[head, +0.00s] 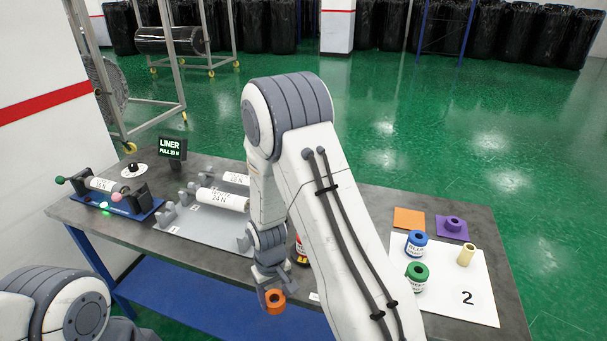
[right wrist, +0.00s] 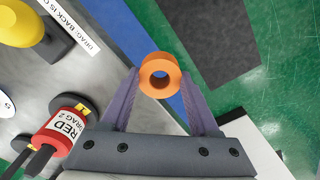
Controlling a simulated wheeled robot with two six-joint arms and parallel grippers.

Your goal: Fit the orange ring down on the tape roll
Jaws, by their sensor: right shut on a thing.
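The orange ring (head: 273,302) is between the fingertips of my right gripper (head: 270,287), which is shut on it. It hangs at the table's front edge, apart from the rolls. In the right wrist view the ring (right wrist: 160,76) shows its open hole between both fingers. I cannot tell for sure which is the tape roll. My left gripper is out of view.
An orange square (head: 409,219) lies bare beside a purple square with a purple ring (head: 453,224).

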